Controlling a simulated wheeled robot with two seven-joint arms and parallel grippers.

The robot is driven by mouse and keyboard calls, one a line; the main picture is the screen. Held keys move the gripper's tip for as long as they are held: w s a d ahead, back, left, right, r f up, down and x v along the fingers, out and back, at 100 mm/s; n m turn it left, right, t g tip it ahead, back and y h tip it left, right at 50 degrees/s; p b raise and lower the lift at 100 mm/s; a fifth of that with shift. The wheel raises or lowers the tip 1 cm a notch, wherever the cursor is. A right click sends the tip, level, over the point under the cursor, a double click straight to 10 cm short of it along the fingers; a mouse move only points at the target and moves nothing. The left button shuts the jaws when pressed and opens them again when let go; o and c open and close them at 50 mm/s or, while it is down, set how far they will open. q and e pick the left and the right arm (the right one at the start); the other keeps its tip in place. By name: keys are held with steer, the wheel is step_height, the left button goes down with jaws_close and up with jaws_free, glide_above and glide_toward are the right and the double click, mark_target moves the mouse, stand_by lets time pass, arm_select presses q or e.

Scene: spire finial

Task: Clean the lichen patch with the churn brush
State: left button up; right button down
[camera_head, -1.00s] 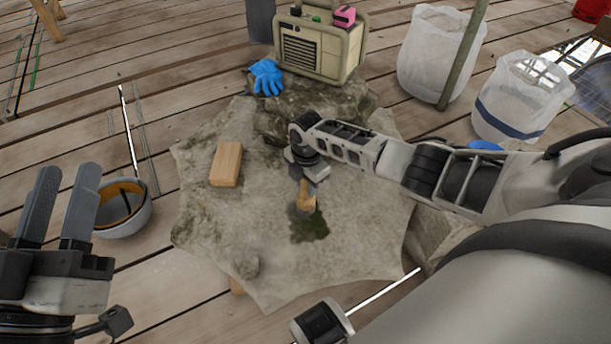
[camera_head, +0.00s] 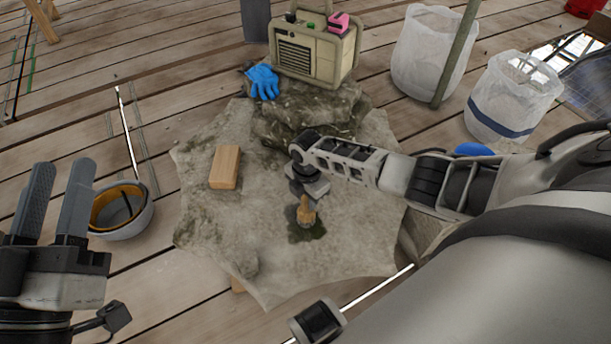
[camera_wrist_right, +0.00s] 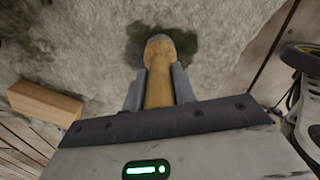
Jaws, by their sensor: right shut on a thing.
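The lichen patch (camera_head: 305,230) is a dark green stain on the grey stone (camera_head: 205,245). My right gripper (camera_head: 312,188) is shut on the churn brush (camera_head: 306,212), a pale wooden tool held roughly upright over the patch. In the right wrist view the brush (camera_wrist_right: 159,80) sits between the fingers, and the lichen patch (camera_wrist_right: 185,42) shows around its far end. The brush appears to touch the patch, but its working end is hidden. My left gripper (camera_head: 55,200) is open and empty at the left, with its two fingers apart.
A wooden block (camera_head: 225,167) lies on the stone. A grey bowl (camera_head: 122,212) stands on the planks to the left. A blue glove (camera_head: 263,82) and a beige radio-like box (camera_head: 312,48) rest at the back. White bags (camera_head: 432,50) stand at the back right.

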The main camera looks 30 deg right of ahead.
steer(key=shift+s+a, duration=0.1)
steer(key=shift+s, duration=0.25)
steer(key=s+p, duration=0.1)
steer(key=s+a+p, duration=0.1)
steer(key=p, duration=0.1)
steer(key=shift+s+r, duration=0.1)
steer(key=shift+s, duration=0.2)
steer(key=shift+s, duration=0.1)
steer(key=s+p, duration=0.2)
steer(key=shift+s+a, duration=0.3)
steer(key=shift+a, duration=0.05)
steer(key=shift+s+d, duration=0.25)
steer(key=shift+d, duration=0.65)
